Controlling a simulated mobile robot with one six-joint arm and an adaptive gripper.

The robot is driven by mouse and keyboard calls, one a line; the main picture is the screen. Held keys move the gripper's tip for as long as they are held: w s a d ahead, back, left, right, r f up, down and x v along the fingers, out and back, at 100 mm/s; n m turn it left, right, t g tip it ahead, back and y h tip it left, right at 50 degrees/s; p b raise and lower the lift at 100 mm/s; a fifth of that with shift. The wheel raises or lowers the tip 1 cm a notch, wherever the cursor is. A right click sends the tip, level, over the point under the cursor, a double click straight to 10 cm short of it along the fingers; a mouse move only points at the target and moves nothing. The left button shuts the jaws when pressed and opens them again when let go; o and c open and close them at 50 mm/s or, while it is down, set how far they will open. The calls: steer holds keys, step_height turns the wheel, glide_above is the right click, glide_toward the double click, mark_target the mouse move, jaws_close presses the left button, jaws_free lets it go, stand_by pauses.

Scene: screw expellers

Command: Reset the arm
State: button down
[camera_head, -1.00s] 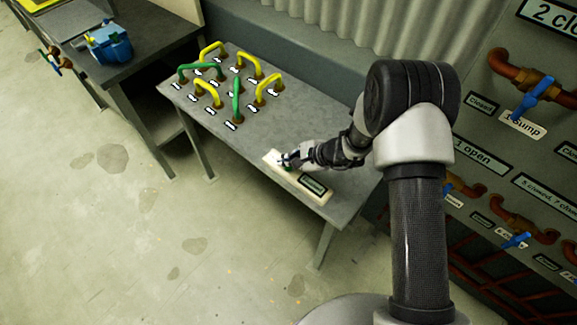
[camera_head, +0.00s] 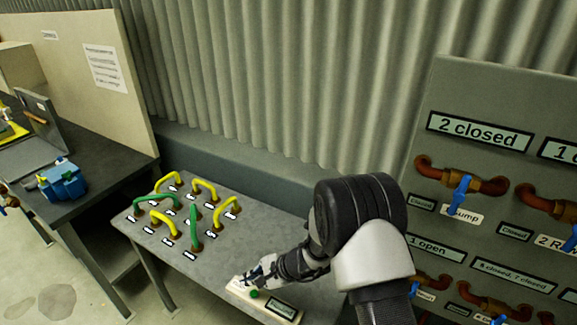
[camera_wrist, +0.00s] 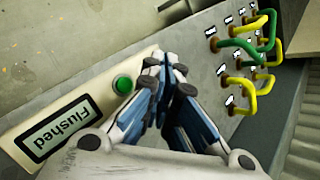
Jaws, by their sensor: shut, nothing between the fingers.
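My gripper (camera_head: 262,270) is shut and empty. In the head view it is low over the right front part of the grey table, at a pale box (camera_head: 240,291) with a green button (camera_head: 254,294) and a label plate. In the wrist view my gripper (camera_wrist: 166,75) has its fingertips together just right of the green button (camera_wrist: 122,85). The label on the box (camera_wrist: 82,93) reads "Flushed". I cannot tell whether the fingertips touch the box. My arm reaches in from the right.
Several yellow and green hoses (camera_head: 194,228) arch over the left part of the grey table (camera_head: 215,262). A pipe panel (camera_head: 452,88) with blue valve handles stands at the right. A dark bench (camera_head: 92,178) with a blue device (camera_head: 63,181) stands at the left. A corrugated wall (camera_head: 270,70) is behind.

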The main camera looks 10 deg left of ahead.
steer(key=s+d+r+n+h, duration=0.1)
steer(key=s+d+r+n, duration=0.2)
steer(key=r, duration=0.5)
steer(key=s+d+r+n+b, duration=0.1)
steer(key=s+d+r+n, duration=0.2)
steer(key=r, duration=0.5)
steer(key=s+d+r+n+h, duration=0.1)
steer(key=s+d+r, duration=0.2)
steer(key=d+r, duration=0.35)
steer(key=s+d+r+n+t+h, duration=0.1)
steer(key=s+d+r+n+h, duration=0.1)
steer(key=s+d, duration=0.6)
steer(key=s+d+r+n+t+h+b, duration=0.1)
steer(key=s+d+r+n+h, duration=0.1)
steer(key=s+d+r+h, duration=0.3)
steer(key=s+d, duration=0.4)
steer(key=d, duration=0.2)
steer(key=shift+s+t, duration=0.2)
steer(key=shift+t, duration=0.2)
